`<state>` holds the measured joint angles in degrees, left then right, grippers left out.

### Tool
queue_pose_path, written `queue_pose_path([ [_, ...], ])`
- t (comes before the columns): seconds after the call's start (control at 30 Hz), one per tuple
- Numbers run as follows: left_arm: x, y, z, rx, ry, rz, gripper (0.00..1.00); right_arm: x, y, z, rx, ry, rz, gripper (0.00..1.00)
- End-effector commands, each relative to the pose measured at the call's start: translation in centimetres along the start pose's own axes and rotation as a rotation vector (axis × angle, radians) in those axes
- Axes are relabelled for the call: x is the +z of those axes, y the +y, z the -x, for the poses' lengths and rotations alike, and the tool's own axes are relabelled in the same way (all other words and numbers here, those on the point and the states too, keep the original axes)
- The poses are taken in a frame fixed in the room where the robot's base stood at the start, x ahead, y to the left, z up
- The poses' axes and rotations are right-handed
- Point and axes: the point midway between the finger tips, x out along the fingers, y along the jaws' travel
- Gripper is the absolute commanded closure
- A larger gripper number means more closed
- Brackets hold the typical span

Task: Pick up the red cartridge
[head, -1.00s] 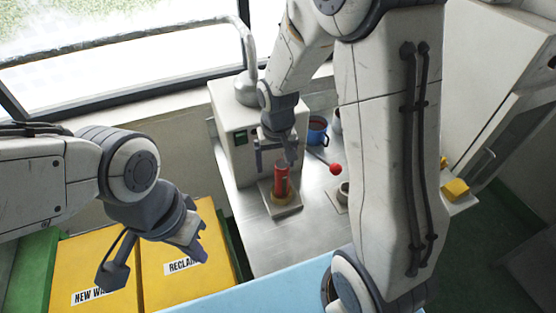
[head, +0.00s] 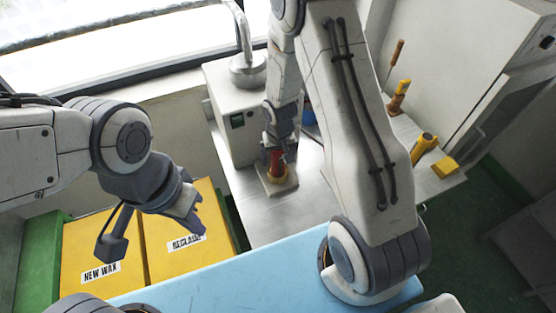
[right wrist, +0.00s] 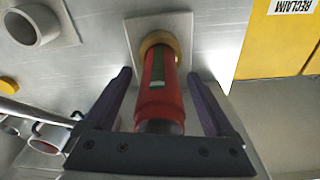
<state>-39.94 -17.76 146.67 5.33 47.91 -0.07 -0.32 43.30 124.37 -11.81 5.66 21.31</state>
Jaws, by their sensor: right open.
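The red cartridge (right wrist: 160,92) stands upright on a pale square base with a yellow ring (right wrist: 158,42). In the head view the cartridge (head: 277,163) shows in front of the white machine, partly covered by my right gripper (head: 277,150). In the right wrist view my right gripper (right wrist: 160,95) is open, with one finger on each side of the cartridge and a gap on both sides. My left gripper (head: 155,235) hangs empty over the yellow bins, its fingers apart.
A white machine (head: 232,110) with a green display stands behind the cartridge. Yellow bins labelled NEW WAX (head: 85,250) and RECLAIM (head: 205,262) are at the lower left. Yellow-handled tools (head: 424,146) and a yellow block (head: 445,167) lie at the right.

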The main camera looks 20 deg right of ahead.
Motion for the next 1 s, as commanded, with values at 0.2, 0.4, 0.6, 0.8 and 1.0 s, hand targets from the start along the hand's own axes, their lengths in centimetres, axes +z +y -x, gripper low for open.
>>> queue_pose_path([
  [0.2,0.0,0.0,-0.1,0.0,0.0,0.0,1.0,0.0,0.0,-0.6,-0.001,0.002,0.0,0.11],
  [0.4,0.0,0.0,-0.1,0.0,0.0,0.001,1.0,0.0,0.0,-0.6,-0.001,0.001,0.0,0.53],
  [0.6,0.0,0.0,-0.1,0.0,0.0,0.001,1.0,0.0,0.0,-0.6,-0.001,0.001,0.0,1.0],
  [0.8,0.0,0.0,-0.1,0.0,0.0,0.001,1.0,-0.1,0.0,-0.5,-0.001,0.002,0.0,1.0],
  [1.0,0.0,0.0,0.3,0.0,0.0,0.0,1.0,-0.4,0.0,1.4,-0.001,0.007,-0.002,1.0],
])
